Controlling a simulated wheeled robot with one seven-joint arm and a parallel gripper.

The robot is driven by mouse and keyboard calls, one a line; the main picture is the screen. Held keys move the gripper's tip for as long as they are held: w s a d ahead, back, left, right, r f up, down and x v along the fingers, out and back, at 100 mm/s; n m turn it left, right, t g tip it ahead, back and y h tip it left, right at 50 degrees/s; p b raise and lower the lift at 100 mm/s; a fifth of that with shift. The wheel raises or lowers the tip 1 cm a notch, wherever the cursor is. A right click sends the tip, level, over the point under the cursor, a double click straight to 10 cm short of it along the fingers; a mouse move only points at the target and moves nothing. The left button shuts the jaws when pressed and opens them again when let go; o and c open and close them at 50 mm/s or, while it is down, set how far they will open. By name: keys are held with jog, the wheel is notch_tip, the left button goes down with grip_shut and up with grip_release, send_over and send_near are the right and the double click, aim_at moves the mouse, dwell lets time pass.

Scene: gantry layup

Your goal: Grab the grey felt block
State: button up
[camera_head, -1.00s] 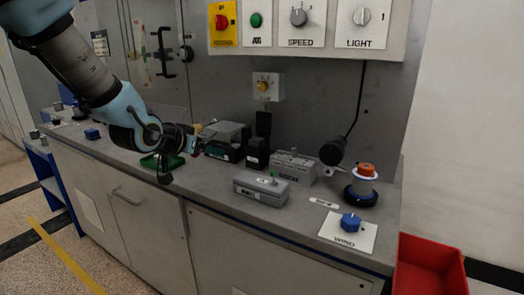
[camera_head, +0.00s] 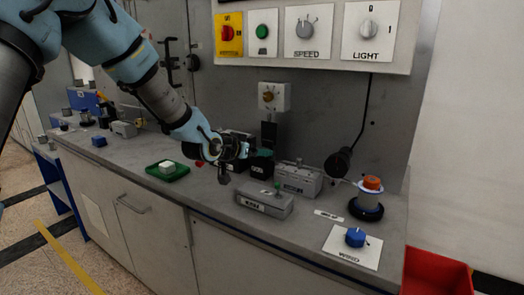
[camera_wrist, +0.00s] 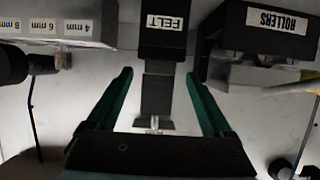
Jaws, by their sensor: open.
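A black holder labelled FELT (camera_wrist: 165,40) shows at the top middle of the wrist view, and in the head view (camera_head: 262,167) it stands on the counter near the wall. A dark grey block (camera_wrist: 156,96) adjoins it in the wrist view, with a small metal piece at its lower end. I take this for the felt block; how it sits in the holder is unclear. My gripper (camera_wrist: 158,102) is open, with a green finger on each side of the block and a gap on both sides. In the head view my gripper (camera_head: 244,150) is beside the holder.
A box labelled ROLLERS (camera_wrist: 272,40) is close on the right in the wrist view. A grey box with millimetre labels (camera_wrist: 75,27) is on the left. In the head view, a grey case (camera_head: 264,201) stands in front and a green tray (camera_head: 167,175) holds a white block.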

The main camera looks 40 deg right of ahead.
jog(key=shift+w+d+f, duration=0.15)
jog(key=shift+d+f, duration=0.2)
jog(key=shift+d, duration=0.3)
jog(key=shift+c, duration=0.2)
grip_shut()
